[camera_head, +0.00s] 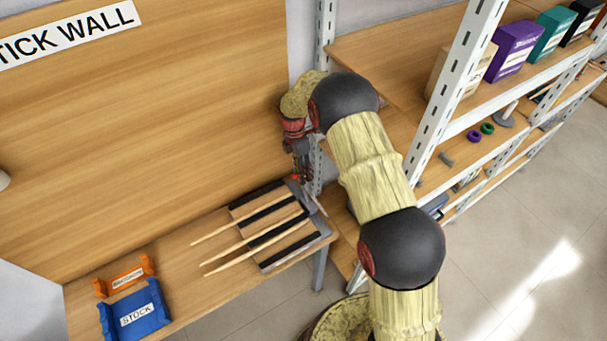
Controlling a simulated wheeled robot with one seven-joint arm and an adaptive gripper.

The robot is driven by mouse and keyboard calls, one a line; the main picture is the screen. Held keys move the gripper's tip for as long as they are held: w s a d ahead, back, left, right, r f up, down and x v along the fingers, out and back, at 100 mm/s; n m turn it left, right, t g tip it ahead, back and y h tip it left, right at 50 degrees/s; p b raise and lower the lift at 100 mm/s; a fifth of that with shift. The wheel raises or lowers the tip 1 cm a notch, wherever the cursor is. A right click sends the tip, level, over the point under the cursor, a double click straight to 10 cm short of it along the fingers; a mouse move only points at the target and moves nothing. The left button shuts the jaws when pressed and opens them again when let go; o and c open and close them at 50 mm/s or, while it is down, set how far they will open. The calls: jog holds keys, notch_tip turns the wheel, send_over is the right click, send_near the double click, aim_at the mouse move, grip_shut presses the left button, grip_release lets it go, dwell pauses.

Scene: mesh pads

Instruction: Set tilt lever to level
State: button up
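My gripper (301,170) points down at the right end of a slatted board (287,258) on the wooden bench. It is small and partly covered by my own wrist, so I cannot tell whether its fingers are open or shut, or whether they touch anything. A thin grey bar (316,201) slants near the board's right end, just below the gripper. It may be the tilt lever, but its setting cannot be told. Several thin wooden sticks (240,257) lie across the board's dark strips, their left ends reaching past its edge.
A blue STOCK bin (138,313) and an orange tray (123,278) stand at the bench's left. A wooden wall panel (150,130) rises behind. A metal shelf unit (455,95) with boxes, including a purple one (511,50), stands close to my arm on the right.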

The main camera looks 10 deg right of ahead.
jog(key=shift+o, duration=1.2)
jog(key=shift+w+a, duration=0.1)
jog(key=shift+a, duration=0.05)
jog(key=shift+o, duration=0.3)
jog(key=shift+f, duration=0.1)
jog(key=v, duration=0.3)
jog(key=s+v, duration=0.1)
jog(key=v, duration=0.2)
jog(key=s+v, duration=0.1)
jog(key=v, duration=0.2)
jog(key=shift+d+r, duration=0.45)
jog(key=shift+r, duration=0.15)
